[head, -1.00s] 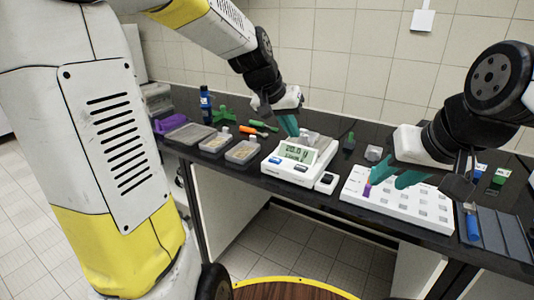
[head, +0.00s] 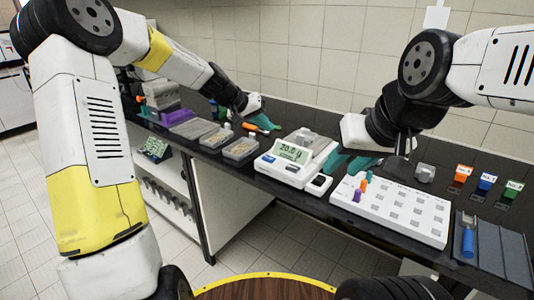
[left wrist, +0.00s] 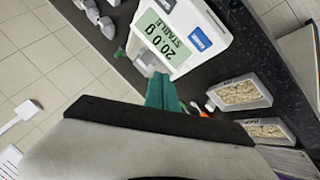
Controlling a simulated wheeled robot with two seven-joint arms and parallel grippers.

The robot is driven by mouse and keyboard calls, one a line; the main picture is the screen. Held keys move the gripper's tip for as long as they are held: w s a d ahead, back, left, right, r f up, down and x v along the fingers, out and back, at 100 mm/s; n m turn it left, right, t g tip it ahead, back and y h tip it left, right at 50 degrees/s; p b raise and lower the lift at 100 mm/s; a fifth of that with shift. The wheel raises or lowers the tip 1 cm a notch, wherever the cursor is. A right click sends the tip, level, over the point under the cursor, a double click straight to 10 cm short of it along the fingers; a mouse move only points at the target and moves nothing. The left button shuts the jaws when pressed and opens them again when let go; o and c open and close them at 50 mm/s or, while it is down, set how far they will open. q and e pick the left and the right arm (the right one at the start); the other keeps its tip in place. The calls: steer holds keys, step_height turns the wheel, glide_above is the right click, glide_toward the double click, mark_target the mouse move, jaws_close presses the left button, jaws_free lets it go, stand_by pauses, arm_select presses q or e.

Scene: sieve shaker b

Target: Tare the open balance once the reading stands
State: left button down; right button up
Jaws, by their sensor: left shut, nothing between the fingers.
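The white open balance (head: 284,171) stands on the dark bench; its green display (head: 291,152) reads 20.0 g, and the left wrist view shows STABLE on the display (left wrist: 160,38). Blue-marked keys (head: 268,158) are on its front; one key (left wrist: 199,39) also shows in the left wrist view. Something grey stands on the balance's top. My left gripper (head: 268,125) is shut and empty, behind and left of the balance, apart from its keys. My right gripper (head: 347,163) has its teal fingers spread, between the balance and the white rack; nothing shows between them.
The white rack (head: 410,205) with orange and purple pieces is right of the balance. A small black-topped box (head: 318,184) sits close to the balance's right. Grain-filled trays (head: 240,149) lie left. Coloured labelled holders (head: 486,184) stand at far right.

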mark_target(266, 159)
arm_select(q)
steer(key=shift+f, duration=4.4)
steer(key=shift+f, duration=0.4)
steer(key=shift+f, duration=0.5)
steer(key=shift+r, duration=0.9)
steer(key=shift+r, duration=2.55)
